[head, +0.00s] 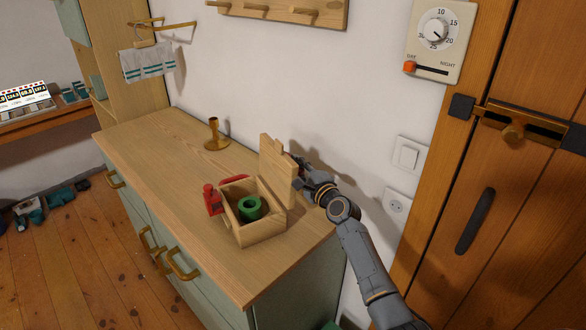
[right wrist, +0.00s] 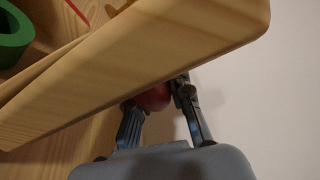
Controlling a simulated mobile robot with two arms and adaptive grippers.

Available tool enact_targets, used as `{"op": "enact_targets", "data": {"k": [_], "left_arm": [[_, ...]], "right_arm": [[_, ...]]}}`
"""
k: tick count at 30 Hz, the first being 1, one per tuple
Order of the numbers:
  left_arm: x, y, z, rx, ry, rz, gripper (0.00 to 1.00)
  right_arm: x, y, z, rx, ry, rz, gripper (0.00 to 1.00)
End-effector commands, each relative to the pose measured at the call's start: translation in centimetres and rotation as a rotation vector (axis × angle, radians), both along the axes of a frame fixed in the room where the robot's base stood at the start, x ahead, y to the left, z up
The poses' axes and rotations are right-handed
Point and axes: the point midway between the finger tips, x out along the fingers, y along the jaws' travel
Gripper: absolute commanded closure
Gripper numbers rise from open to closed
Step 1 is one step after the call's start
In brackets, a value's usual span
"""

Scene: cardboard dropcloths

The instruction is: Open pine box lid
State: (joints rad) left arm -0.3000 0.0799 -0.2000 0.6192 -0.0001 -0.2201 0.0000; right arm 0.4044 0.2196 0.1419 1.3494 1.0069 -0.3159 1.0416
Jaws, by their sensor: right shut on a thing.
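The pine box (head: 262,232) stands on the cabinet top. Its lid (head: 279,176) stands up steeply along the box's right side, and the inside is exposed. A green ring-shaped thing (head: 250,208) is in the box; it also shows in the right wrist view (right wrist: 12,38). My right gripper (head: 297,160) is on the outer side of the lid, with its fingertips partly hidden by it. In the right wrist view the gripper (right wrist: 157,100) is shut on a dark red rounded knob (right wrist: 152,97) against the lid (right wrist: 150,62). My left gripper is not in view.
A red object (head: 212,199) sits against the box's left side. A brass candlestick (head: 216,135) stands farther back on the cabinet top (head: 160,150). The white wall (head: 340,100) is close behind my right arm. The cabinet's left part is clear.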

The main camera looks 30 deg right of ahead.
Motion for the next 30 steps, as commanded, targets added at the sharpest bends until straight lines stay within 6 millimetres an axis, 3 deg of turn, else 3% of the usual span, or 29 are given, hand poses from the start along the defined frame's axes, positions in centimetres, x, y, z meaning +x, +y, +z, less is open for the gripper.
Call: {"op": "enact_targets", "data": {"k": [20, 21, 24, 30], "left_arm": [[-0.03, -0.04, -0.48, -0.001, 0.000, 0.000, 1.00], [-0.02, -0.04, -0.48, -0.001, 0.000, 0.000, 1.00], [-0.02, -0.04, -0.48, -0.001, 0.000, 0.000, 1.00], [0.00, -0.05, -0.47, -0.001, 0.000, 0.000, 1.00]], "right_arm": [[-0.02, -0.34, -0.88, 0.063, 0.011, 0.003, 1.00], [-0.02, -0.34, -0.89, 0.063, 0.011, 0.003, 0.76], [-0.02, -0.34, -0.87, 0.063, 0.010, 0.002, 0.57], [0.00, -0.38, -0.72, 0.063, 0.007, 0.001, 0.57]]}}
